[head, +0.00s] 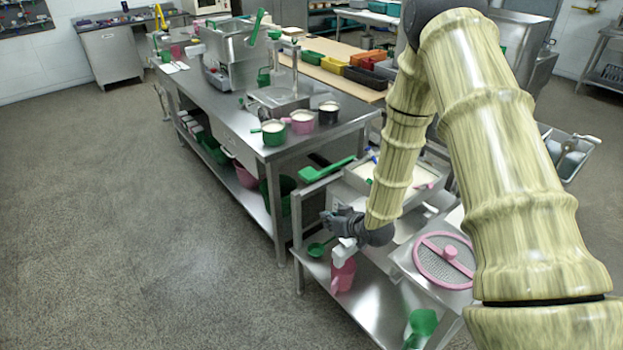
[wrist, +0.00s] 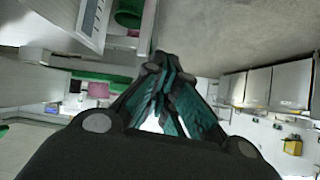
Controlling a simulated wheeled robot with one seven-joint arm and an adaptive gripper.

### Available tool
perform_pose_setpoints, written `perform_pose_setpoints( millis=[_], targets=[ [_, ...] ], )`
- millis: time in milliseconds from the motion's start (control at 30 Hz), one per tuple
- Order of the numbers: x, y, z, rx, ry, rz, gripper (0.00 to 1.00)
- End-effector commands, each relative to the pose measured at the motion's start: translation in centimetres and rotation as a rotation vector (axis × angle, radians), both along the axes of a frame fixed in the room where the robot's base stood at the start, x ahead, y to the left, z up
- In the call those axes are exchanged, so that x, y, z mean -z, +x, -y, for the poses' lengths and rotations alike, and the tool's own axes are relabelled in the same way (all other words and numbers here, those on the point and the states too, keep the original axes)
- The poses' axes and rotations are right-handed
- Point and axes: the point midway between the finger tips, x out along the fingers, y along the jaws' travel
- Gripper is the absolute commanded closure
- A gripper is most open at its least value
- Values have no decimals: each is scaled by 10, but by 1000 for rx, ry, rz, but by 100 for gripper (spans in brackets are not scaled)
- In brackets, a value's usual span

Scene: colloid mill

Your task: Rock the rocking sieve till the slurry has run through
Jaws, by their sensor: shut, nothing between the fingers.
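A shallow metal tray with pale slurry (head: 424,176), apparently the rocking sieve, sits on the steel stand, partly hidden behind my arm. A green paddle-like handle (head: 326,170) sticks out to its left. My gripper (head: 335,220) is at the stand's left side, below and apart from this handle. In the wrist view my gripper's fingertips (wrist: 168,65) are together with nothing held. A pink jug (head: 343,275) stands on the lower shelf under a white spout, below my gripper. I cannot tell how much slurry is in the jug.
A round pink-rimmed mesh screen (head: 445,260) lies at the stand's right. A long steel bench (head: 230,115) behind holds green, pink and black pots of white liquid. A green container (head: 420,323) is on the stand's lower shelf. The floor (head: 140,220) at left is clear.

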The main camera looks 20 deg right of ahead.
Motion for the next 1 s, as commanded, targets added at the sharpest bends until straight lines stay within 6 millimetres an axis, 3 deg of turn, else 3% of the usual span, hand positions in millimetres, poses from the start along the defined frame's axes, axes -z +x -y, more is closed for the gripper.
perform_pose_setpoints(
  millis=[33, 133, 200, 333, 500, 833, 1000],
  targets=[
    [-18, 26, 9, -14, 5, 78, 100],
    [-60, 63, 23, -48, 8, 202, 100],
    [-83, 80, 30, -67, 8, 267, 100],
    [-112, 98, 39, -90, 5, 341, 100],
    [-123, 103, 42, -99, 5, 366, 100],
    [-122, 105, 40, -99, 4, 363, 100],
    [-119, 119, 35, -100, 5, 363, 100]
  ],
)
